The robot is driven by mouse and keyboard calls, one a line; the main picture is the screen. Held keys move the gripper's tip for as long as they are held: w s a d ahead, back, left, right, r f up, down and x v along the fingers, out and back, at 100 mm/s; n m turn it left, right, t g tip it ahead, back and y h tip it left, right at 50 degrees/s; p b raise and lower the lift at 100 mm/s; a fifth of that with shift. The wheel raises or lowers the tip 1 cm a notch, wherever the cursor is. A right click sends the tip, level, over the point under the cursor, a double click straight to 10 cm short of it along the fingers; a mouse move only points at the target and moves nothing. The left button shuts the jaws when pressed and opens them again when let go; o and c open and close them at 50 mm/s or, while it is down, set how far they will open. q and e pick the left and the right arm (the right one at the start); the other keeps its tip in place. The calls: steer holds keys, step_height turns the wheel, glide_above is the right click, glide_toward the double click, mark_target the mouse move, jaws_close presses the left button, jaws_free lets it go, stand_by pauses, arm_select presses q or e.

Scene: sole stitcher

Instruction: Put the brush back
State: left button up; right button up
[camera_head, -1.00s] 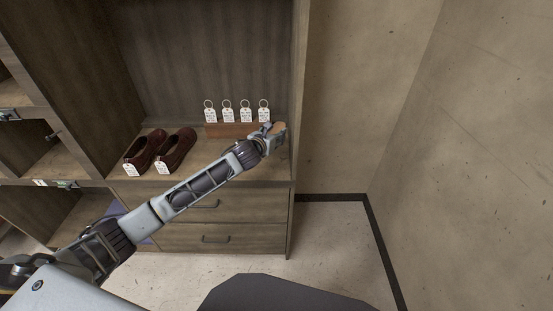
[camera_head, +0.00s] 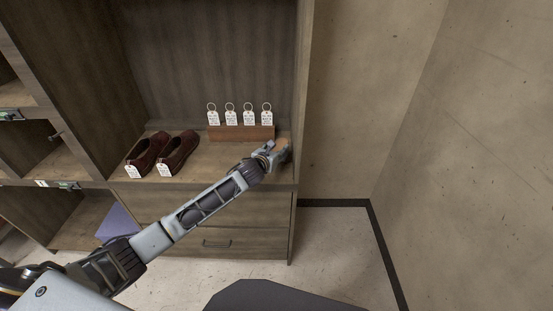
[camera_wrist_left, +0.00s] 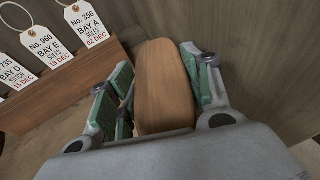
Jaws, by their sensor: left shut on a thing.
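The brush shows as a brown wooden oval back (camera_wrist_left: 163,88) between the green-padded fingers of my left gripper (camera_wrist_left: 160,90) in the left wrist view. In the head view the brush (camera_head: 282,145) is a small tan patch at the end of my left gripper (camera_head: 277,152), at the right end of the shelf board (camera_head: 215,160). The gripper is shut on it. The brush's underside is hidden, and I cannot tell whether it touches the board. My right gripper is not in view.
A wooden tag rack (camera_head: 240,133) with several white tags stands behind the gripper; it also shows in the left wrist view (camera_wrist_left: 70,95). Brown shoes (camera_head: 178,152) with tags stand to the left. The cabinet's right side panel (camera_head: 303,90) is close to the gripper. Drawers are below.

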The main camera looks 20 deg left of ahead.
arm_select(q)
steer(key=shift+f, duration=0.3)
steer(key=shift+f+b, duration=0.35)
steer(key=shift+f, duration=1.15)
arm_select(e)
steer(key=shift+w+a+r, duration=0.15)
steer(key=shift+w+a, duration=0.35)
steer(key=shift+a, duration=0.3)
arm_select(q)
steer(key=shift+f, duration=0.1)
